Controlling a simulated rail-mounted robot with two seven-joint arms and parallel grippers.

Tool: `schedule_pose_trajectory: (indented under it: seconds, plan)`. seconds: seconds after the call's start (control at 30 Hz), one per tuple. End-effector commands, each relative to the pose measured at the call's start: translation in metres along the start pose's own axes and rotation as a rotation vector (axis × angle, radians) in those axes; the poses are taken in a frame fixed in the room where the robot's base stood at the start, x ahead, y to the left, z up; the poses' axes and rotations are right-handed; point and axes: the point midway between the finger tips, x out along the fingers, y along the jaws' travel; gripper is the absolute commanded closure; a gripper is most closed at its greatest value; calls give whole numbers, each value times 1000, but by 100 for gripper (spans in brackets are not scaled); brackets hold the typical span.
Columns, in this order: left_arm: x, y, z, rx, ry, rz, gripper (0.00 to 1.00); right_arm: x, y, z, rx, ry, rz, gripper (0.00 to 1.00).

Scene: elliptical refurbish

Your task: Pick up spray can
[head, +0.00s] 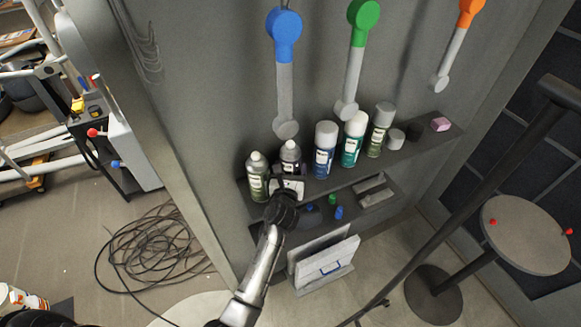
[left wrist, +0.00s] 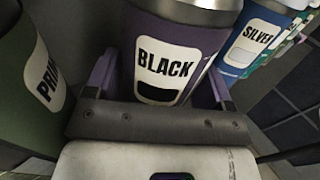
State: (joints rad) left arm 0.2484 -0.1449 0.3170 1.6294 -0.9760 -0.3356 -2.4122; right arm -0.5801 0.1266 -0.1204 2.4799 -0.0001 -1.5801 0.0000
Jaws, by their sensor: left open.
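Several spray cans stand upright in a row on the shelf. The can labelled BLACK (left wrist: 170,55) is purple with a white label, and it also shows in the head view (head: 290,153) as second from the left. My left gripper (head: 288,180) is in front of it. In the left wrist view the open fingers (left wrist: 160,88) reach along both sides of the BLACK can. I cannot tell whether either finger touches it. The can's lower part is hidden by the gripper in the head view. My right gripper is not in view.
A green can (head: 257,178) with a partly hidden label stands close on the left. A blue SILVER can (head: 325,150), a teal can (head: 353,140) and a dark green can (head: 380,130) stand to the right. Hanging tools, including a blue-headed one (head: 284,35), are above the shelf (head: 415,155).

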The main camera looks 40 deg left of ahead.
Motion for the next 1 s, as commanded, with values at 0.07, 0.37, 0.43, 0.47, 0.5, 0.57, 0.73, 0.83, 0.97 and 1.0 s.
schedule_pose_trajectory:
  seconds: [0.07, 0.37, 0.43, 0.47, 0.5, 0.57, 0.73, 0.83, 0.97, 1.0]
  plan:
    - [5, 0, 0, 0, -1, -1, 24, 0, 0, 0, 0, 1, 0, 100]
    - [8, 0, 0, 1, 0, 0, 24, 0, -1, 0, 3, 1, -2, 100]
    - [8, 0, 0, 1, 0, 0, 31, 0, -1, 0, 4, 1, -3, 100]
    - [8, 0, 0, 0, 0, 0, 34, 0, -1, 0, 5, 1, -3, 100]
    - [8, 0, 0, 0, 0, 0, 38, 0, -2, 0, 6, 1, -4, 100]
    - [8, 0, 0, 0, 0, 0, 43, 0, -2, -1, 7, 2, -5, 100]
    - [8, 0, 0, 0, 0, 0, 59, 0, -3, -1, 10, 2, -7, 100]
    - [8, 0, 2, 0, -3, -1, 59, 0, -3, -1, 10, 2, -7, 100]
    - [8, 0, 2, 0, -3, -1, 59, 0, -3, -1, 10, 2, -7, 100]
    - [8, 0, 3, 0, -3, -1, 59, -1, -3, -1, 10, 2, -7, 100]
